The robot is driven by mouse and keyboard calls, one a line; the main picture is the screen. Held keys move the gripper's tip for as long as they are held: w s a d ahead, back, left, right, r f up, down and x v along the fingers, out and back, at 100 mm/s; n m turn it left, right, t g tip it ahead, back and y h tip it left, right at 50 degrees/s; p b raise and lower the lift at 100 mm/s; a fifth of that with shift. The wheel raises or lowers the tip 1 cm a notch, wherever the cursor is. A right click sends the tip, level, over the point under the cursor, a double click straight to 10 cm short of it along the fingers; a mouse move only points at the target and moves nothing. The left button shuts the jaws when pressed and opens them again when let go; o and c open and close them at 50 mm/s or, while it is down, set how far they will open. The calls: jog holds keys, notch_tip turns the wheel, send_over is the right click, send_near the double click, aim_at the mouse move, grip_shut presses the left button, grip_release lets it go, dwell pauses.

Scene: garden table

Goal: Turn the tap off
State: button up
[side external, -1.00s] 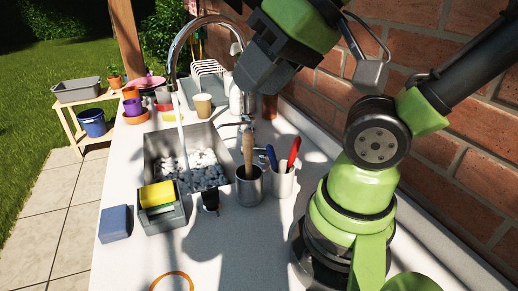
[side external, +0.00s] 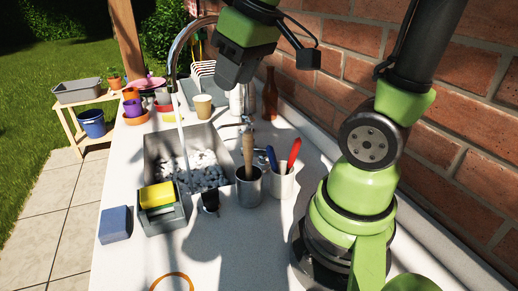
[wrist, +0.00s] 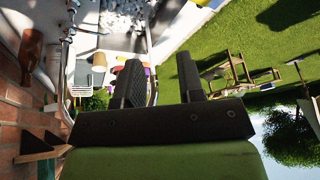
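The tap's tall chrome spout (side external: 176,48) arches over the sink (side external: 166,150) in the side view. A thin pale stream of water (side external: 182,125) runs from it down into the sink. Small chrome fittings (side external: 245,122) show at the sink's right edge; the lever's exact position is hard to make out. My gripper (side external: 238,82) is above and behind the sink's right side, pointing down, apart from the fittings. The wrist view shows my gripper (wrist: 160,72) with its two dark fingers apart and nothing between them.
A metal pot (side external: 249,188) with a wooden handle and a white cup (side external: 281,181) with red and blue handles stand right of the sink. A brown bottle (side external: 270,95) stands by the brick wall (side external: 400,50). A beige cup (side external: 202,106) stands behind the sink.

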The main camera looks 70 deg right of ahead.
jog(key=w+d+f+n+g, duration=0.2)
jog(key=w+d+f+g, duration=0.15)
jog(key=d+f, duration=0.45)
jog(key=n+g, duration=0.1)
jog(key=n, duration=0.1)
send_near(259, 149)
jog(key=shift+w+d+f+n, duration=0.15)
jog(key=shift+w+f+n, duration=0.05)
jog(key=shift+n, duration=0.1)
notch_tip(259, 149, down, 10)
jog(key=shift+r, duration=0.15)
jog(key=shift+c, duration=0.2)
